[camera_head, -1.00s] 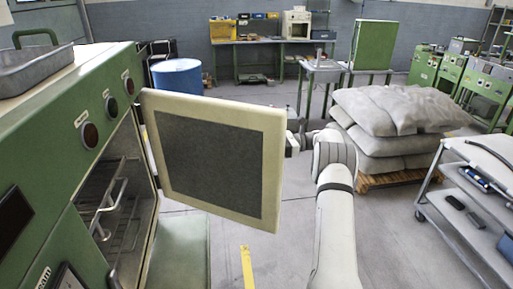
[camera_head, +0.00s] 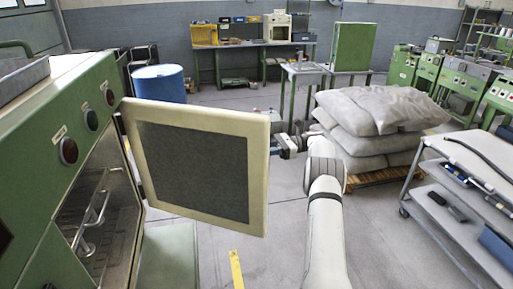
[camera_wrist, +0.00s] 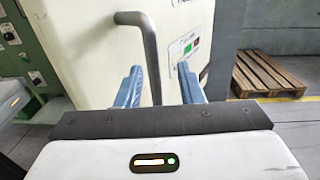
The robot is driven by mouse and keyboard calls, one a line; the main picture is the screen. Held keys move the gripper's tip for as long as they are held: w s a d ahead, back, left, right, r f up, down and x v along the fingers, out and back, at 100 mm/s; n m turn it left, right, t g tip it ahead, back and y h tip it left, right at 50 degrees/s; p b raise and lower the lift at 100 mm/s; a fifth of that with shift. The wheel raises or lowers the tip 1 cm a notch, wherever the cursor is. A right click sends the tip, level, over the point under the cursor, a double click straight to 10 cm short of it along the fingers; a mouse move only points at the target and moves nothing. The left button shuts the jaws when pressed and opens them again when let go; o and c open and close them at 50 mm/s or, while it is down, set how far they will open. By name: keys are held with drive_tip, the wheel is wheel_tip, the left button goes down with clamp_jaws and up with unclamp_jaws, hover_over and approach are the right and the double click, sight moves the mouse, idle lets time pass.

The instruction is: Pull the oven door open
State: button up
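The oven door (camera_head: 192,170), with a cream frame and dark inner panel, stands wide open from the green oven (camera_head: 28,125) at the left in the head view. The oven cavity with a wire rack (camera_head: 95,215) shows behind its hinge side. The wrist view shows the door's cream outer face (camera_wrist: 90,50) and its grey bar handle (camera_wrist: 152,50). My gripper (camera_wrist: 161,78) has its two blue fingers apart, one on each side of the handle, with gaps visible. In the head view, my gripper (camera_head: 288,146) is beside the door's right edge, its fingertips partly hidden.
Stacked grey sacks (camera_head: 375,120) on a pallet (camera_head: 385,176) stand right of my arm. A grey trolley (camera_head: 455,225) is at the far right. A blue drum (camera_head: 158,83) stands behind the door. Some floor (camera_head: 290,210) between door and arm is clear.

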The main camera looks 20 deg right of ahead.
drive_tip(key=p, duration=0.1)
drive_tip(key=d+p, duration=0.1)
drive_tip(key=p, duration=0.1)
drive_tip(key=shift+s+d+r, duration=0.1)
drive_tip(key=shift+s+d, duration=0.05)
drive_tip(key=shift+d, duration=0.15)
